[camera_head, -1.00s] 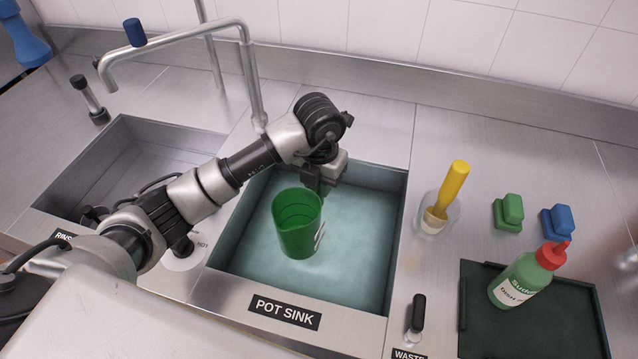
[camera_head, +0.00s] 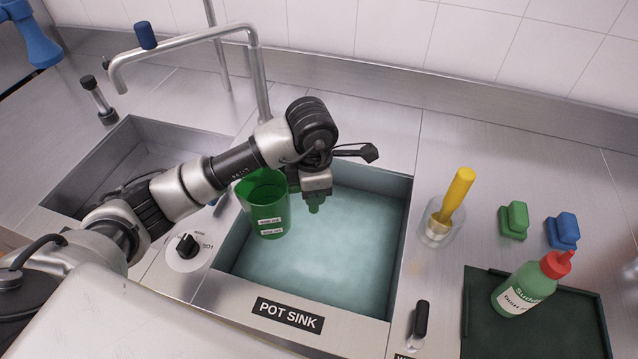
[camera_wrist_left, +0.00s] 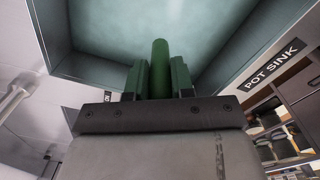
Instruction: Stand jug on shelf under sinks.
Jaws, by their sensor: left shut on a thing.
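The green jug (camera_head: 266,205) is held above the left part of the pot sink (camera_head: 330,250), upright or nearly so, with white labels on its side facing me. My left gripper (camera_head: 314,205) is on the jug's right side, shut on its green handle. In the left wrist view the green handle (camera_wrist_left: 160,68) stands between the two fingers of the gripper (camera_wrist_left: 158,80). The jug's body is hidden in that view. My right gripper is not in view. The shelf under the sinks is not visible in the head view; shelving (camera_wrist_left: 282,130) with stored items shows in the left wrist view.
The rinse sink (camera_head: 120,160) is at the left, with a tap (camera_head: 180,38) arching over it. A dial (camera_head: 187,246) is on the front panel. A yellow-handled brush (camera_head: 452,195), green and blue sponges, and a soap bottle (camera_head: 525,285) on a dark tray stand at the right.

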